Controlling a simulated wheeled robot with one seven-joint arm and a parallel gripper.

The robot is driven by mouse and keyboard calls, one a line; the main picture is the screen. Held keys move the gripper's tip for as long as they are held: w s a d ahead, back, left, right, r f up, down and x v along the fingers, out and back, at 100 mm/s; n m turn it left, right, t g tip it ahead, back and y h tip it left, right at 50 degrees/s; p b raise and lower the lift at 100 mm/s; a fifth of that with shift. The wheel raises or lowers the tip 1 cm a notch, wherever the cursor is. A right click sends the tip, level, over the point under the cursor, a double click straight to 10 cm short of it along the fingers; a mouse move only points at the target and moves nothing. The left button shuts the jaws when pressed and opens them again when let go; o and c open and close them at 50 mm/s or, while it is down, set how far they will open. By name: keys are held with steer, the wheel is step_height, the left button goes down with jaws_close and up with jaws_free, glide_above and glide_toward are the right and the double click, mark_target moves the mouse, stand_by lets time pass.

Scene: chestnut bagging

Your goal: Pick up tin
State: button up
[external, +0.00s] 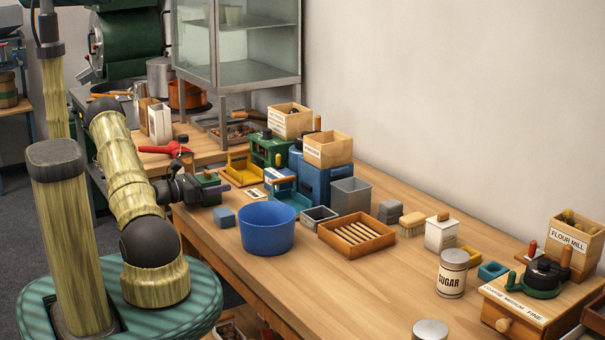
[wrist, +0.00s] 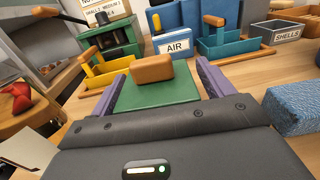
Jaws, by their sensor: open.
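No label reads "tin". Between my gripper's (wrist: 163,74) two purple fingers is a green flat-topped piece (wrist: 158,92) with a brown rounded knob (wrist: 152,69). The jaws are open, one finger on each side; I cannot tell whether they touch it. In the external view my gripper (external: 217,189) is low at the table's left edge. A round white tin marked SUGAR (external: 452,275) stands upright at the right, far from my gripper. Another round metal-topped tin (external: 430,330) is cut off by the bottom edge.
A blue textured block (wrist: 295,108) lies close to the right of my gripper. A blue tub (external: 267,230) stands beyond it. The yellow tray (wrist: 105,75), AIR box (wrist: 174,45) and SHELLS bin (wrist: 275,34) are ahead. Bare table lies front centre.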

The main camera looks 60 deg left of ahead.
stand_by(0.4)
steer(key=c, duration=1.1)
step_height(320, 180, up, 10)
steer(key=shift+r, duration=0.1)
